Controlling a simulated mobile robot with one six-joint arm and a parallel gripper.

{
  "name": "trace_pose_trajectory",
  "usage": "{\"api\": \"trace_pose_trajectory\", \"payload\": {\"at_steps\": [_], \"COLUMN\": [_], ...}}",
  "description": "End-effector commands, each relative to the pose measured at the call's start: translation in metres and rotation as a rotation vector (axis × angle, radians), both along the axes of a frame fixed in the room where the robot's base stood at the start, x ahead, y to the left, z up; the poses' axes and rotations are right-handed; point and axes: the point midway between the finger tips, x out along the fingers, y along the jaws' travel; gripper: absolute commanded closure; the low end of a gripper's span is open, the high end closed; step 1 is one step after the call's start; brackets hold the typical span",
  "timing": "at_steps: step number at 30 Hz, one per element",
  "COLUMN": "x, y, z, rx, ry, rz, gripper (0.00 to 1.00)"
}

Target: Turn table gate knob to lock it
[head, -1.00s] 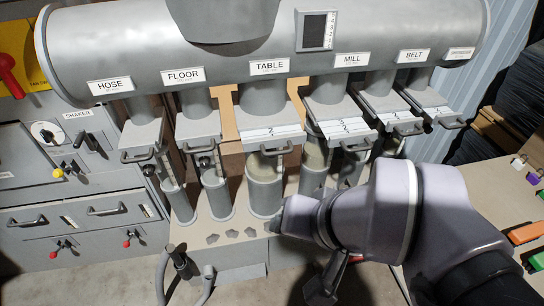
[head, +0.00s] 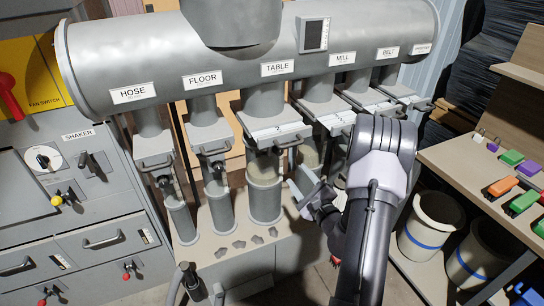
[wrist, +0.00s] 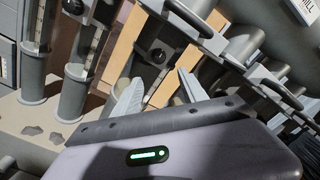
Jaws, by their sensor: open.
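The TABLE label (head: 277,68) marks the third duct from the left in the head view. Its table gate (head: 272,132) is a grey slide with a front handle, above a wide clear-topped tube (head: 264,198). My gripper (head: 303,188) is open and empty just right of that tube. In the wrist view a round dark knob (wrist: 158,55) on a grey plate, apparently the table gate's, shows beyond and between the spread fingertips (wrist: 158,92). I see a gap between fingers and knob, with no contact.
Floor gate (head: 209,138) and hose gate (head: 153,150) stand left, mill gate (head: 333,122) right, all with protruding handles. A bench (head: 470,185) with coloured blocks and buckets (head: 430,225) stands right.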

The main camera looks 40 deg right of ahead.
Motion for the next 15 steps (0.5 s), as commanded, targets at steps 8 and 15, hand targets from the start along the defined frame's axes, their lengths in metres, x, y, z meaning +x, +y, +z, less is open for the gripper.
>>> {"api": "trace_pose_trajectory", "payload": {"at_steps": [8,15], "x": [0.082,0.122], "y": [-0.017,-0.027], "z": [-0.002,-0.001], "rx": [-0.002,0.001], "ry": [-0.003,-0.001], "rz": [0.006,0.005], "gripper": [0.5,0.5]}}
